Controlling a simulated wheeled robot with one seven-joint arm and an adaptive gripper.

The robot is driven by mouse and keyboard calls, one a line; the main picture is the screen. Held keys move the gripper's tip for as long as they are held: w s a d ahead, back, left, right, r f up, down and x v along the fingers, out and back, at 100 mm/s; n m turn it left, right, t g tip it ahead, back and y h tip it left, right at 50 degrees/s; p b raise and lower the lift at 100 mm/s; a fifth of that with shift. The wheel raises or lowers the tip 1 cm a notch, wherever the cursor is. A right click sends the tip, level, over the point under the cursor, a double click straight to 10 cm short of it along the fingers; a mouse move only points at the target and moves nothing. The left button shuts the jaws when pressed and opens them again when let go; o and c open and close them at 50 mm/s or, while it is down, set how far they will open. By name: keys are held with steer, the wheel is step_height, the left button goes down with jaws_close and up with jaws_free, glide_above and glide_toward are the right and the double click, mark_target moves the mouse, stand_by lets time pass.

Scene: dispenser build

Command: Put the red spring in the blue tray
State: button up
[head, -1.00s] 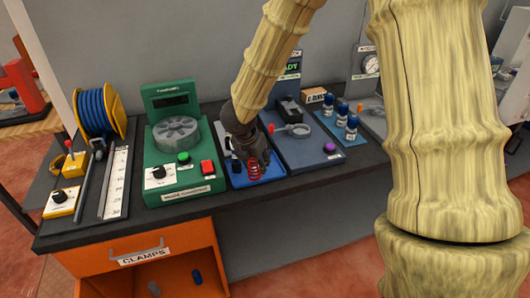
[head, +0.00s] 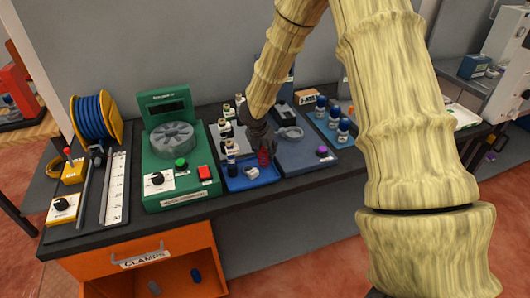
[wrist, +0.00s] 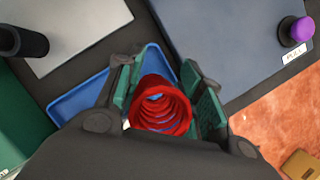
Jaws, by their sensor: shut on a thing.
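My gripper (head: 262,142) is shut on the red spring (head: 264,158), with the spring hanging below the fingers. In the wrist view the spring (wrist: 162,106) sits between the two green finger pads of my gripper (wrist: 160,88), its coils seen end-on. The blue tray (head: 236,184) lies at the table's front, right of the green machine. The spring shows over the right part of the tray in the head view. Blue tray surface (wrist: 82,97) shows behind the spring in the wrist view. I cannot tell whether the spring touches the tray.
A white ring-like piece (head: 250,173) is in the tray. Small bottles (head: 230,148) stand just behind it. The green machine (head: 172,150) is at left, and a grey-blue station with a purple knob (head: 322,151) is at right. An open orange drawer (head: 150,262) is below.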

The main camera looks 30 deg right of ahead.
steer(key=shift+f, duration=0.85)
steer(key=shift+f, duration=0.15)
steer(key=o, duration=1.1)
steer(key=shift+b+v, duration=0.75)
steer(key=shift+v, duration=5.4)
